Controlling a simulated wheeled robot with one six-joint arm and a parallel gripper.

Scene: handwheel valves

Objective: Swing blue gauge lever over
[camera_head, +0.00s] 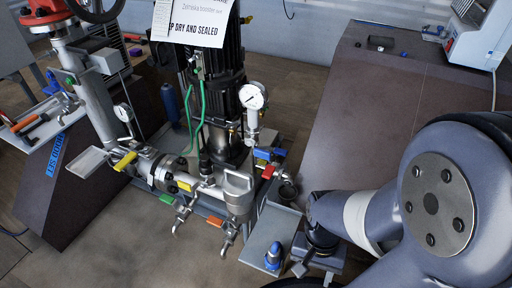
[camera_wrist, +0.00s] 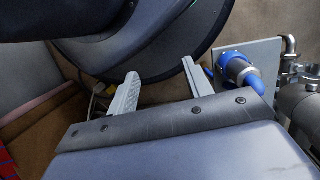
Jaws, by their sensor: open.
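A blue lever (camera_head: 277,152) sits on the pipework just below a white-faced round gauge (camera_head: 253,97) in the head view. A red lever (camera_head: 268,172) is just below it. My gripper (camera_head: 300,266) is low at the bottom of the head view, below and to the right of the blue lever and apart from it. In the wrist view my gripper (camera_wrist: 160,86) shows its two pale fingers spread, with nothing between them. I cannot make out the gauge lever in the wrist view.
A blue-capped object (camera_head: 273,257) stands on a grey plate (camera_head: 258,236) beside my gripper; it also shows in the wrist view (camera_wrist: 238,70). Yellow, green and orange valve handles line the pipes to the left. A dark table (camera_head: 375,95) stands at the right.

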